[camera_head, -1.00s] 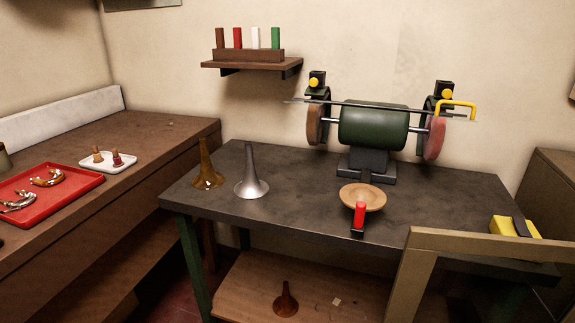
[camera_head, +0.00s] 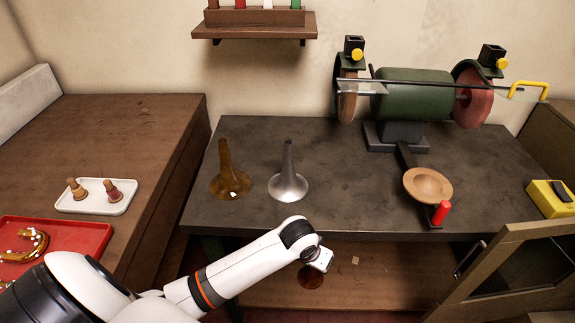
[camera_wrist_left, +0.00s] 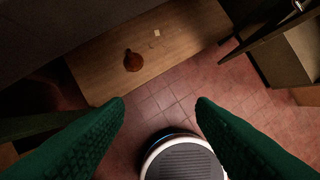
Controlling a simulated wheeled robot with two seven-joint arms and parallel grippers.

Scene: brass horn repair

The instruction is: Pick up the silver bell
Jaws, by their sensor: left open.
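The silver bell (camera_head: 288,184) stands upright on its flared rim near the front of the dark bench top (camera_head: 330,180) in the head view. A brassy brown bell (camera_head: 228,182) stands just to its left, apart from it. My left gripper (camera_head: 319,260) is in front of the bench's front edge, below and slightly right of the silver bell in the picture. In the left wrist view my left gripper (camera_wrist_left: 160,105) shows two green fingers spread wide with nothing between them. The silver bell does not show in that view. My right gripper is not in view.
A copper bell (camera_wrist_left: 132,61) sits on the lower shelf (camera_wrist_left: 185,40). An open cabinet door (camera_head: 500,240) stands front right. The bench between bells and dish is clear.

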